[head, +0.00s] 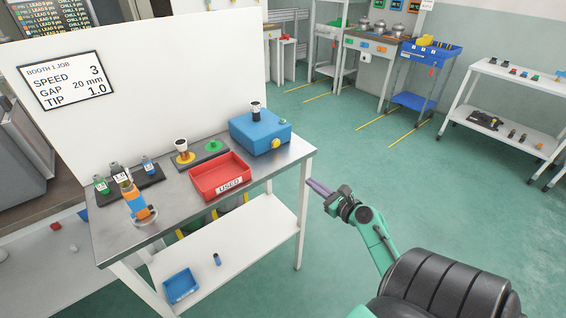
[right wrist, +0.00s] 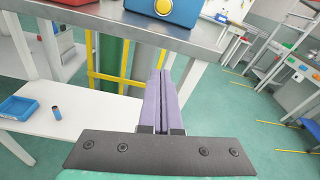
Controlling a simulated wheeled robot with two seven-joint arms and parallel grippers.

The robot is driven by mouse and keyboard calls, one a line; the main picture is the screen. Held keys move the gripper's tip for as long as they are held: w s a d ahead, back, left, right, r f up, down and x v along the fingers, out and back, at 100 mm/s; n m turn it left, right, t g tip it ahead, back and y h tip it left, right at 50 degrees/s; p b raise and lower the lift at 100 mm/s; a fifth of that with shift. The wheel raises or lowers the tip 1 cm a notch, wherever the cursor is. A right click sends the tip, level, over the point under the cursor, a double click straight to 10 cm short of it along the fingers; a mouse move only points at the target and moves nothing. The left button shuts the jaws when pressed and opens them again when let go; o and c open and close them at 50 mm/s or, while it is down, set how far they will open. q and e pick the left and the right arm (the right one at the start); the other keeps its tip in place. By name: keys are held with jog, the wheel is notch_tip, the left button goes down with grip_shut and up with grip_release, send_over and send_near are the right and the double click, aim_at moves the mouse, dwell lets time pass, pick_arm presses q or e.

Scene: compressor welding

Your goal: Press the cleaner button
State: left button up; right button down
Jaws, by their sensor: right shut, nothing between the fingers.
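A blue box (head: 260,132) stands at the right end of the metal-topped table. It has a round yellow button (head: 276,143) on its front and a dark cylinder with a white top (head: 256,108) standing in its top. The box's lower front (right wrist: 185,13) and the yellow button (right wrist: 163,7) show at the top of the right wrist view. My right gripper (head: 313,186) is shut and empty, with its purple fingers beside the table's right edge, lower than the button and apart from it. In the right wrist view, my fingers (right wrist: 162,75) point toward the table edge. My left gripper is out of view.
A red tray (head: 219,175) labelled USED lies left of the blue box. Behind it is a grey plate with yellow and green discs (head: 214,147). An orange holder (head: 138,208) stands at front left. A table leg (head: 303,220) is close to my right gripper.

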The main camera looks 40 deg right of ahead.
jog(key=shift+m+t, duration=0.7)
jog(key=shift+m, duration=0.1)
jog(key=r, duration=0.3)
jog(key=a+r, duration=0.1)
jog(key=r, duration=0.1)
jog(key=shift+r, duration=0.35)
jog(key=p, duration=0.2)
send_near(277, 145)
jog(key=w, duration=0.7)
jog(key=shift+d, duration=0.2)
